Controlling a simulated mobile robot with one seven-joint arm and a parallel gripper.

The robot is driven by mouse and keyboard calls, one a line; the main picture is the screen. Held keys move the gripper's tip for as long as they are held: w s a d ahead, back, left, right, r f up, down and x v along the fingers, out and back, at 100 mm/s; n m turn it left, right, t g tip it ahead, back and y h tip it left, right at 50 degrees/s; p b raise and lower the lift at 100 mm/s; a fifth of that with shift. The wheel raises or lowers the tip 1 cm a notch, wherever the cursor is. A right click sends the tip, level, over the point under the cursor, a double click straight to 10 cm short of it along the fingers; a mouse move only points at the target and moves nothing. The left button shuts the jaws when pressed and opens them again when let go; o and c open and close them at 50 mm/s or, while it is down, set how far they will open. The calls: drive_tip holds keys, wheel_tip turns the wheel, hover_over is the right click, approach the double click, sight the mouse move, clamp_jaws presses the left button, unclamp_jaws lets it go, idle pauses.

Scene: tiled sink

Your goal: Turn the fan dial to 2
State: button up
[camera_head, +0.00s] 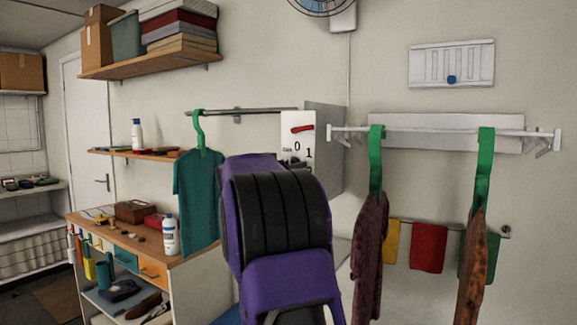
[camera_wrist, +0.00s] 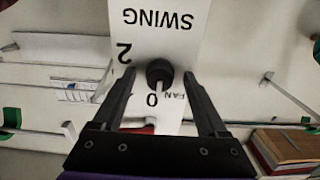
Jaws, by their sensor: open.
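The fan dial (camera_wrist: 160,73) is a dark round knob on a white panel (camera_wrist: 178,45) in the wrist view. The view is inverted, with SWING at the top, 2 to the left of the dial, and 0 and FAN below it. A pale mark on the knob seems to point toward the 0. My gripper (camera_wrist: 159,76) is open, with one finger on each side of the dial; I cannot tell whether either touches it. In the head view, the panel (camera_head: 289,124) shows 0 and 1, and my purple and black arm hides most of the dial and my gripper.
A red lever (camera_head: 302,128) sits on the panel above the numbers. A teal shirt (camera_head: 196,185) hangs left of my arm. A white rail (camera_head: 440,132) with clothes on green hangers is to the right. A workbench (camera_head: 190,248) stands at lower left.

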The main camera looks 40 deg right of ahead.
clamp_jaws()
drive_tip(key=shift+r+m+p, duration=0.1)
drive_tip(key=shift+m+p, duration=0.25)
drive_tip(key=shift+m, duration=0.05)
drive_tip(key=m+b, duration=0.3)
drive_tip(key=m, duration=2)
drive_tip(key=shift+b, duration=0.35)
idle(0.5)
